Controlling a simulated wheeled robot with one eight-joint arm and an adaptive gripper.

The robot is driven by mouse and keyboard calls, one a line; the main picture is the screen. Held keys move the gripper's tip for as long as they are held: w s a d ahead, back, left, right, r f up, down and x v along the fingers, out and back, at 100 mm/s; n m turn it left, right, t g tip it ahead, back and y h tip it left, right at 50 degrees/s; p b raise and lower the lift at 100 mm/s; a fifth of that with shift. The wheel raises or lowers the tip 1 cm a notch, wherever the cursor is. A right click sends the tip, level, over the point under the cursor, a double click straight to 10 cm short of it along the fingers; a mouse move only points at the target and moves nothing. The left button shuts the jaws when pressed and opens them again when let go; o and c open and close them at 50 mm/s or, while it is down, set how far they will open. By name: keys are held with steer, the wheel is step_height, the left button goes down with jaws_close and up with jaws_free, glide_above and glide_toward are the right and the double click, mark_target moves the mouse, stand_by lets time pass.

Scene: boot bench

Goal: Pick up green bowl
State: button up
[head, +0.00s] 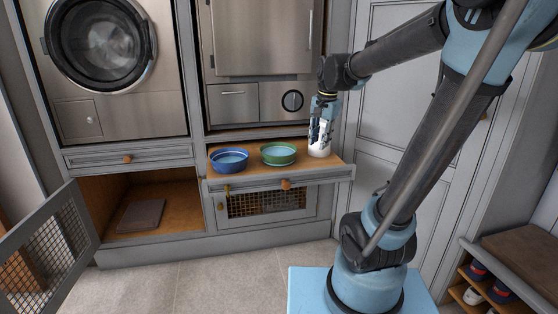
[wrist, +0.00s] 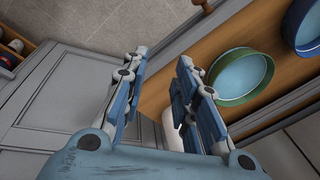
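The green bowl (head: 278,154) sits upright on a pulled-out wooden shelf (head: 301,168), between a blue bowl and a white object. In the wrist view the green bowl (wrist: 241,75) is right of the fingers, apart from them. My gripper (head: 321,118) points down above the right end of the shelf, at the white object (head: 319,147). In the wrist view my gripper (wrist: 160,72) is open, its two fingers well apart with nothing held between them. The white object (wrist: 172,130) is partly hidden behind the right finger; I cannot tell whether they touch.
The blue bowl (head: 229,161) stands close left of the green bowl. An open mesh door (head: 45,245) and a cubby with a brown slab (head: 140,215) are at lower left. A steel appliance (head: 262,100) rises behind the shelf. The tiled floor (head: 215,275) in front is clear.

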mark_target(287, 157)
steer(key=w+a+r+m, duration=0.2)
steer(key=w+a+m, duration=0.2)
steer(key=w+a, duration=0.7)
steer(key=w+f, duration=0.1)
steer(key=f, duration=0.4)
steer(key=w+f, duration=0.1)
steer(key=f, duration=0.5)
steer(key=w+a+f, duration=0.1)
steer(key=f, duration=0.5)
steer(key=shift+w, duration=0.3)
steer(key=shift+y, duration=0.3)
jaws_close()
